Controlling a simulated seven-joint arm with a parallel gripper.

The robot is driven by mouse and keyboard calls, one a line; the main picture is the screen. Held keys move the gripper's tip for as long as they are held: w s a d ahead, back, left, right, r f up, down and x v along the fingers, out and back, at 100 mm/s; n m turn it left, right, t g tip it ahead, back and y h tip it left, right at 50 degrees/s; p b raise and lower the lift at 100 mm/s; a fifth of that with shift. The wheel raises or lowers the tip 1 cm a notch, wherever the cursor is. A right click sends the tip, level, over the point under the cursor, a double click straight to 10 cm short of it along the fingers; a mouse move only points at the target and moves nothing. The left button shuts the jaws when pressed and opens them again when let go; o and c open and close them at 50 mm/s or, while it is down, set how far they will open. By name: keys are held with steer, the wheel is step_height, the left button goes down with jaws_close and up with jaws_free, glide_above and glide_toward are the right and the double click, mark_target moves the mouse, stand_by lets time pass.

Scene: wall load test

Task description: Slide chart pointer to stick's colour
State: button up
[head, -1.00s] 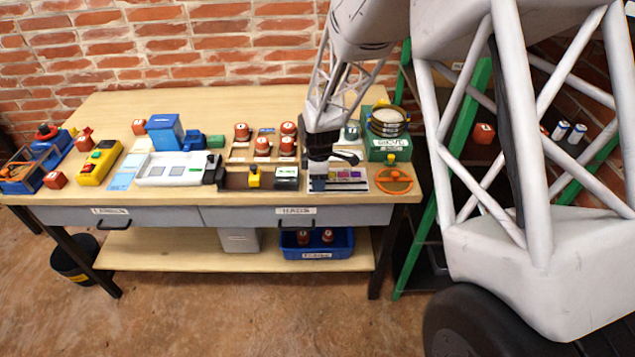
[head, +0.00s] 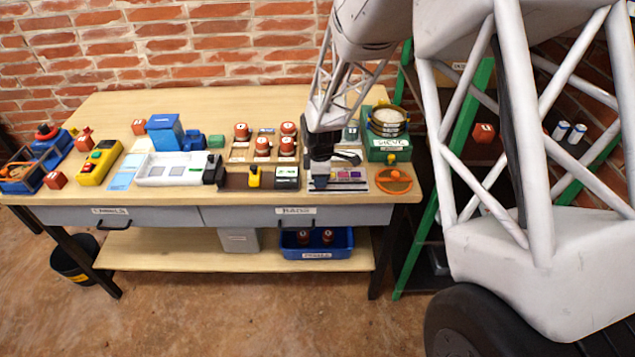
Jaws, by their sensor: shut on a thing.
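The colour chart (head: 350,187) is a pale card near the right end of the bench, with a row of purple, pink and yellowish patches. My gripper (head: 319,180) points down at the chart's left end, left of the coloured patches. It is shut on the small chart pointer, which is mostly hidden by the fingers. I cannot make out the stick or its colour in this view.
Right of the chart lie an orange ring (head: 394,180) and a green box (head: 390,150) with sieves on top. Left are a dark tray with a yellow piece (head: 254,177), red-capped jars (head: 263,145) and a white tray (head: 172,170). A green-framed shelf stands right.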

steer(key=shift+d, duration=5.75)
steer(key=o, duration=0.8)
steer(key=shift+o, duration=0.2)
steer(key=shift+r, duration=0.1)
step_height(320, 180, up, 7)
stand_by(0.6)
